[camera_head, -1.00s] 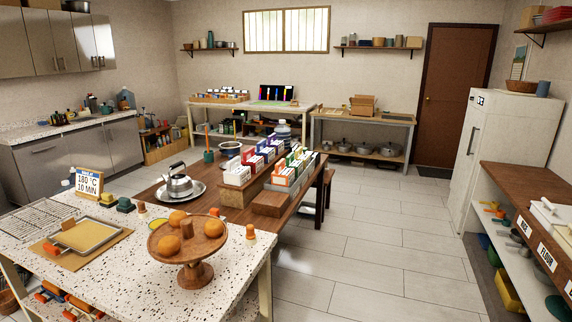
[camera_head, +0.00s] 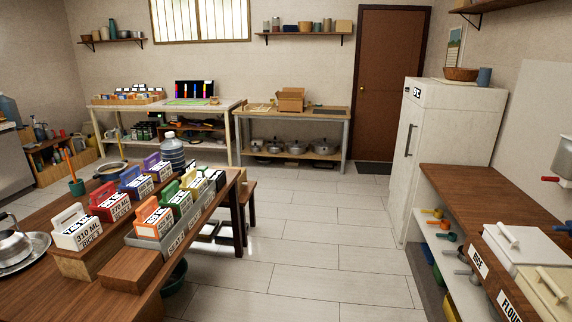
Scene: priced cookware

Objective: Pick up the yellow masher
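I cannot clearly pick out a yellow masher. Several coloured pieces with handles and printed labels stand in two rows on the wooden table (camera_head: 38,291) at the left. Among them are a white one (camera_head: 75,233), a red one (camera_head: 109,204), an orange one (camera_head: 151,221) and a green one (camera_head: 179,199). A small yellow-handled utensil (camera_head: 432,212) lies on the shelf under the right counter, too small to identify surely. Neither of my grippers is in view.
A kettle (camera_head: 13,246) stands at the left edge. A white fridge (camera_head: 453,140) and a wooden counter (camera_head: 500,200) line the right. Pots (camera_head: 297,146) stand under the back table (camera_head: 333,118). The tiled floor (camera_head: 330,235) between is clear.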

